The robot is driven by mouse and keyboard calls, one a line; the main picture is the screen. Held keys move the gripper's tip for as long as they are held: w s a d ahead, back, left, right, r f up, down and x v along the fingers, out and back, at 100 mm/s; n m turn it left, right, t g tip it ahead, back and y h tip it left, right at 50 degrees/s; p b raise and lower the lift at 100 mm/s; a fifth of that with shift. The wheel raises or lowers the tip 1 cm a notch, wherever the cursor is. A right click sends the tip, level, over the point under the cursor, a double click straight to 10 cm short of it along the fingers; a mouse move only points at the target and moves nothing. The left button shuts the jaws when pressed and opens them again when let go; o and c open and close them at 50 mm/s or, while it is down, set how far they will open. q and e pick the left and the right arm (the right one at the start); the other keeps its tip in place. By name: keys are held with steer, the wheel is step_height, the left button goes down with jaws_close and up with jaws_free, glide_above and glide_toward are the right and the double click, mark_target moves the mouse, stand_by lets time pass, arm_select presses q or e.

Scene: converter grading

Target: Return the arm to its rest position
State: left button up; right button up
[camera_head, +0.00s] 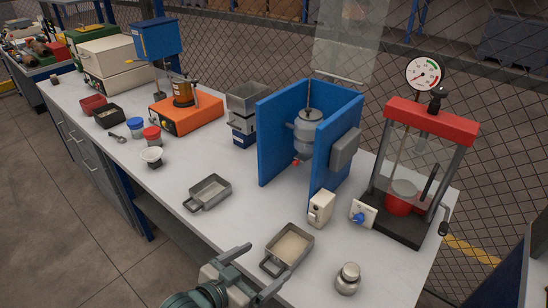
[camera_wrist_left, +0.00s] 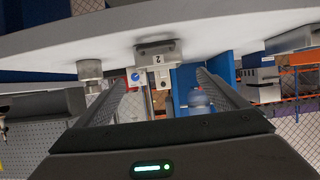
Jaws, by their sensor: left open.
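My left gripper (camera_head: 256,270) is at the front edge of the white bench (camera_head: 210,222), at the bottom of the head view. Its two fingers are spread with nothing between them. In the left wrist view the open fingers (camera_wrist_left: 162,92) point toward the bench, which shows upside down. A grey handled tray (camera_head: 290,248) with pale material in it lies just beyond the gripper. It shows in the wrist view as a tray marked 2 (camera_wrist_left: 157,50). I cannot tell the exact gap between fingers and tray. My right gripper is not in view.
A small metal jar (camera_head: 348,278), a beige switch box (camera_head: 321,208), an empty tray (camera_head: 207,191), a blue-walled booth (camera_head: 283,135) and a red-topped press (camera_head: 430,120) stand nearby. An orange device (camera_head: 187,116) stands further back. Bare bench lies between the two trays.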

arm_select(q)
steer(key=s+a+f+n+g+y, duration=0.2)
steer(key=s+a+f+y, duration=0.15)
steer(key=s+a, duration=0.35)
steer(key=s+a+f+n+g+y, duration=0.1)
steer(key=s+a+f+g+y, duration=0.25)
steer(key=s, duration=0.55)
steer(key=s+a+f+n+g+y, duration=0.1)
steer(key=s+a+f+n+g, duration=0.1)
steer(key=s+a+f, duration=0.55)
step_height(320, 180, down, 28)
steer(key=s+d+g+b, duration=0.1)
steer(key=s+d+b, duration=0.1)
steer(key=s+a+f, duration=0.1)
steer(key=s+f, duration=0.8)
steer(key=f, duration=0.1)
steer(key=s+a+f+g+b, duration=0.1)
steer(key=s+a+f, duration=0.1)
steer(key=s+f, duration=0.7)
steer(key=shift+s+a+f+b, duration=0.3)
steer(key=shift+f, duration=0.05)
